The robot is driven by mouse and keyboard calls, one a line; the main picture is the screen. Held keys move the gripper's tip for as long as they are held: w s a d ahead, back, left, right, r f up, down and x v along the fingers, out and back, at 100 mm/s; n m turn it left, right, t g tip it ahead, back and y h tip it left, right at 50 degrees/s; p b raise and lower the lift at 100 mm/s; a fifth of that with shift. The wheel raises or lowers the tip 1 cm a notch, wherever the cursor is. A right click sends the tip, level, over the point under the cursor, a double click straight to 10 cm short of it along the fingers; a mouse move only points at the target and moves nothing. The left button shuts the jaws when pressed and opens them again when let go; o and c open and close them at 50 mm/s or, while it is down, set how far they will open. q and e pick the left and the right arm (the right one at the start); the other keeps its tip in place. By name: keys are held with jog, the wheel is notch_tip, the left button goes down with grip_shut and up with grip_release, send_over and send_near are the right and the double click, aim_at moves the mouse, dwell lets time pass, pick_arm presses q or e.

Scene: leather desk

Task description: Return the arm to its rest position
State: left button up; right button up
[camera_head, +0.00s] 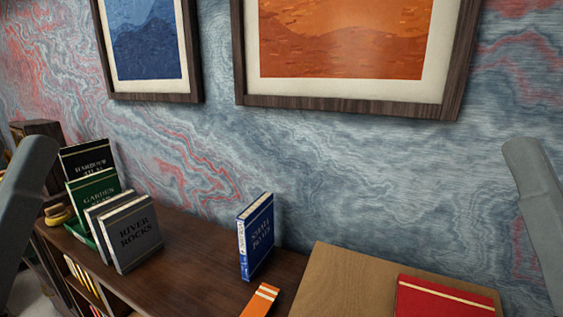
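My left arm (27,190) comes in at the left edge as a grey link, in front of the left end of the shelf. My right arm (537,190) comes in at the right edge as a grey link, in front of the wall. Neither gripper is in the frame, so their fingers and anything in them are hidden. Both visible links are apart from the books.
Several books, including grey River Rocks (133,236) and green Garden (97,192), lean at the left. Blue Small Boats (256,238) stands upright on the dark shelf top (190,270). An orange book (261,300) and red book (445,297) sit in front; the red one lies on a wooden board (345,275).

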notch_tip(320, 180, up, 31)
jog(key=p, duration=2.8)
notch_tip(320, 180, down, 48)
jog(key=b, duration=4.8)
jog(key=shift+r, duration=0.25)
